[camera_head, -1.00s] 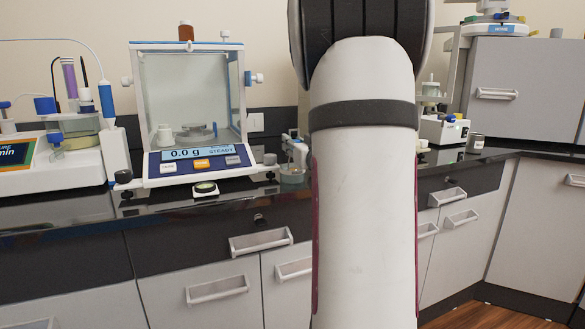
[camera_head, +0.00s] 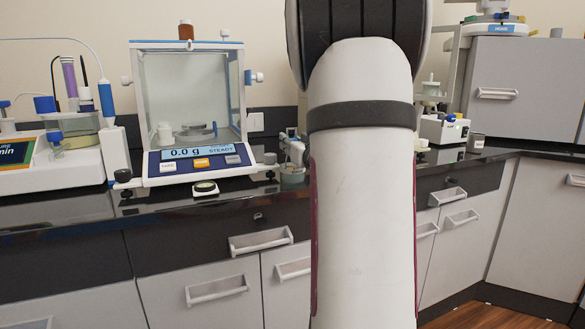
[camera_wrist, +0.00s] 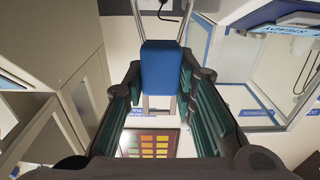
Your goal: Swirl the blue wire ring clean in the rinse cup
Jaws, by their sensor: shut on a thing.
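My gripper (camera_wrist: 162,78) shows in the wrist view with its teal-padded fingers closed on a blue block (camera_wrist: 162,66), which looks like the handle of the blue wire ring. The wire ring itself is not clear in either view. In the head view a small glass cup (camera_head: 292,178) with a greenish tint stands on the counter right of the balance, partly hidden by my arm. It may be the rinse cup; I cannot tell for sure. A pale, small shape is at or above this cup. My gripper is hidden behind my arm in the head view.
A glass-walled balance (camera_head: 190,105) reading 0.0 g stands left of my arm. A titration-like instrument (camera_head: 60,150) is at the far left. Another white device (camera_head: 443,130) and a grey tin (camera_head: 476,143) are to the right.

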